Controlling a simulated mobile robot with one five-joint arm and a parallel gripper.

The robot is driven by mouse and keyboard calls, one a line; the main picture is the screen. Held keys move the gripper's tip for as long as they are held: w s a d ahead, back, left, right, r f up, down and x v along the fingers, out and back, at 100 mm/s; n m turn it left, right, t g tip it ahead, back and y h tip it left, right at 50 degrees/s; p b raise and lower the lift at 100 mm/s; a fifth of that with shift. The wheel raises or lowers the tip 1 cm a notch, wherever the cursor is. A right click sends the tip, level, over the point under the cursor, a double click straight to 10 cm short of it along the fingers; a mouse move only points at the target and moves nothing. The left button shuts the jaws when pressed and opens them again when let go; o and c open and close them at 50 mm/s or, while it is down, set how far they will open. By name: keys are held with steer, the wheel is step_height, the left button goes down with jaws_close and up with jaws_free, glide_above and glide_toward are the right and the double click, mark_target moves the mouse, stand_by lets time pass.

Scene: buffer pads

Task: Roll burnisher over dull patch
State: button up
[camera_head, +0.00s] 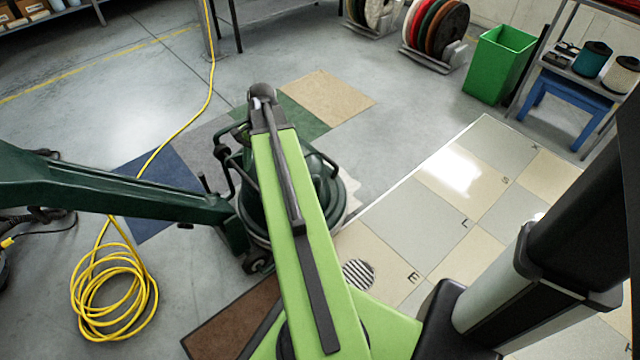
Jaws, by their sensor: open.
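The burnisher is a dark green floor machine (328,180) standing upright in the middle, partly hidden behind my lime-green arm. Its long handle (110,198) reaches to the left edge. Its base is close to the left edge of the tiled floor (488,150), which has cream and grey squares with letters, including E, L and S. A bright glare lies on one cream tile; I cannot tell which tile is the dull patch. My arm stretches over the burnisher to a dark joint. My gripper is not visible, so I cannot tell whether it touches anything.
A yellow cord (115,290) lies coiled at lower left and runs up the floor. Carpet samples (328,98) lie behind the burnisher. A green bin (500,62) and blue stool (568,100) stand upper right.

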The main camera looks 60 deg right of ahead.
steer(key=s+d+m+t, duration=0.1)
steer(key=s+d+m, duration=0.5)
steer(key=s+d, duration=0.5)
steer(key=m+t, duration=0.1)
steer(key=m, duration=0.4)
glide_toward(319, 185)
steer(key=b+x, duration=0.3)
steer(key=b, duration=0.2)
steer(key=b+x, duration=0.4)
steer(key=b, duration=0.2)
steer(key=d+b+x, duration=0.1)
steer(key=b+x, duration=0.3)
steer(key=b, duration=0.1)
steer(key=shift+w+f, duration=0.1)
steer(key=shift+w, duration=0.1)
jaws_close()
steer(key=shift+s+a, duration=0.1)
